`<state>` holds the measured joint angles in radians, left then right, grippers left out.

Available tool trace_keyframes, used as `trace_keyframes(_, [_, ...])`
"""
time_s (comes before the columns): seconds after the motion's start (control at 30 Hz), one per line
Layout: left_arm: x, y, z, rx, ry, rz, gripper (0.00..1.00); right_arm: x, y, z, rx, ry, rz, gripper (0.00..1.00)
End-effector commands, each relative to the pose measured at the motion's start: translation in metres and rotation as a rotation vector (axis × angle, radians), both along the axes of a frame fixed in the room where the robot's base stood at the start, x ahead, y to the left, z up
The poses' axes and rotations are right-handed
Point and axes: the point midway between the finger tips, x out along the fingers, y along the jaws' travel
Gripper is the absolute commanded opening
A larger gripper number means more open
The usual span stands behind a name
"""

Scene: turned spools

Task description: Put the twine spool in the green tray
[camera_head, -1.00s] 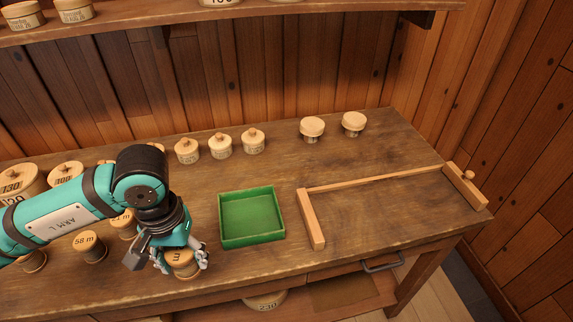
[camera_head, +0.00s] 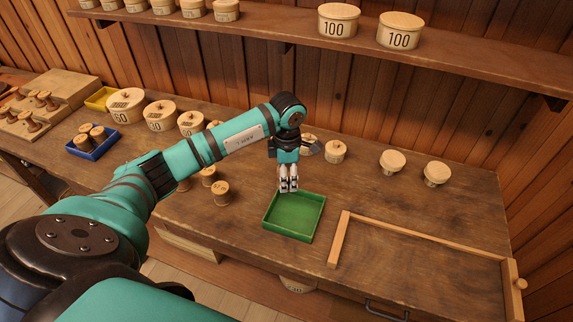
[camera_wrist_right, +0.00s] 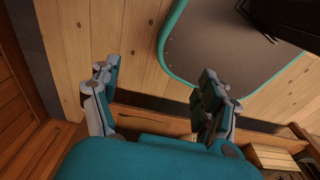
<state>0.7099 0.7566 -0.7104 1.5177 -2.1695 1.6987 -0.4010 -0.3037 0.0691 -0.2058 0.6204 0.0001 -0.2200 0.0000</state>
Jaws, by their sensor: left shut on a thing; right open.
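The green tray (camera_head: 290,233) stands on the bench in the head view and looks empty. My left gripper (camera_head: 288,188) points down at the tray's far left corner in the picture. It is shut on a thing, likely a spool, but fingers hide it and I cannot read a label. Its height above the tray is hard to tell. Several small spools stand left of the tray, such as a near spool (camera_head: 221,194) and another spool (camera_head: 208,177). I cannot tell which is twine. My right gripper (camera_wrist_right: 157,95) is open and empty in the right wrist view, above plank floor.
A wooden frame (camera_head: 420,235) lies right of the tray. A blue tray (camera_head: 92,152) with spools, a yellow tray (camera_head: 100,98) and a spool rack (camera_head: 35,110) are at left.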

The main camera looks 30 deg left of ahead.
Motion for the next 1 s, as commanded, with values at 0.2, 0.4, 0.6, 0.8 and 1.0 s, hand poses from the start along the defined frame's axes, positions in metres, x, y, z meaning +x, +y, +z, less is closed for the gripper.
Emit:
trace_keyframes(0.2, [0.001,0.003,-0.009,-0.003,-0.001,0.052,0.18,0.001,-0.006,-0.003,-0.007,-0.001,-0.002,0.78])
trace_keyframes(0.4, [0.000,0.003,-0.026,-0.002,0.001,0.048,0.18,0.002,-0.015,-0.013,-0.017,-0.003,-0.005,0.78])
trace_keyframes(0.6, [0.000,0.003,-0.050,-0.002,0.000,0.048,0.18,0.003,-0.016,-0.027,-0.019,-0.003,-0.004,0.78])
trace_keyframes(0.8, [0.001,0.003,-0.075,-0.001,-0.001,0.046,0.18,0.003,-0.015,-0.045,-0.019,-0.003,-0.003,0.78])
trace_keyframes(1.0, [0.001,0.003,-0.098,0.000,-0.001,0.047,0.18,0.003,-0.011,-0.065,-0.014,-0.003,-0.001,0.78])
